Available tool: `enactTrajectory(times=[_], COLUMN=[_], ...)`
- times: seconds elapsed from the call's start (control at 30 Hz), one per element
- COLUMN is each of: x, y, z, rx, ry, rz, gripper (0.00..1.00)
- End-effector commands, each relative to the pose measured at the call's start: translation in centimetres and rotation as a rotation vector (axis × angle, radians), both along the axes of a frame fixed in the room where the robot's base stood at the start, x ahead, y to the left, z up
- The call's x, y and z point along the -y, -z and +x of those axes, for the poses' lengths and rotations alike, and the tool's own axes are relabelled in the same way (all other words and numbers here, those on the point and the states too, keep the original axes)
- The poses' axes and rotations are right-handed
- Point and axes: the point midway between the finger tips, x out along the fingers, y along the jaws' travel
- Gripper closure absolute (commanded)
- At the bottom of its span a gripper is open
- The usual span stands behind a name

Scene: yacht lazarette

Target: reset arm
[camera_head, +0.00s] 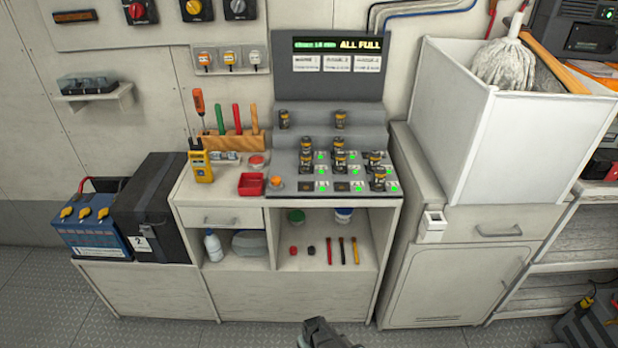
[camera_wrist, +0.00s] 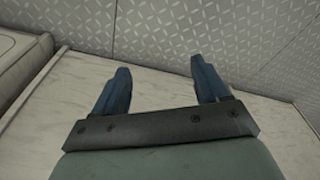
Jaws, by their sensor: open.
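My gripper (camera_wrist: 161,84) is open and empty in the wrist view, its two blue fingers apart. Behind the fingers are a pale marbled surface and patterned metal plate. In the head view only a dark part of my gripper (camera_head: 326,334) shows at the bottom edge, in front of and below the white workbench (camera_head: 150,288), apart from it. Its fingertips are hard to make out there.
On the bench stand a stepped grey rack (camera_head: 330,120) with several small cylinders and an "ALL FULL" display, a yellow meter (camera_head: 201,165) and a red tray (camera_head: 251,184). A blue battery (camera_head: 92,228) is at left, a white bin (camera_head: 500,125) at right. Floor (camera_head: 45,310) shows front left.

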Motion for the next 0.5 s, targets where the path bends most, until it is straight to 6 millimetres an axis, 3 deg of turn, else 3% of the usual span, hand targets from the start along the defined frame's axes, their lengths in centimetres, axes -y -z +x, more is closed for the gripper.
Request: enactTrajectory(times=[0.03,0.2,0.3,0.5], x=[2.7,9.2,12.1,15.4], y=[-0.6,-2.0,-3.5,-6.4], z=[-2.6,-10.5,-15.2,-22.7], rx=[-0.064,-0.285,-0.414,-0.621], ry=[0.048,0.201,0.287,0.420], rz=[-0.019,-0.081,-0.110,-0.152], gripper=[0.26,0.26,0.26,0.26])
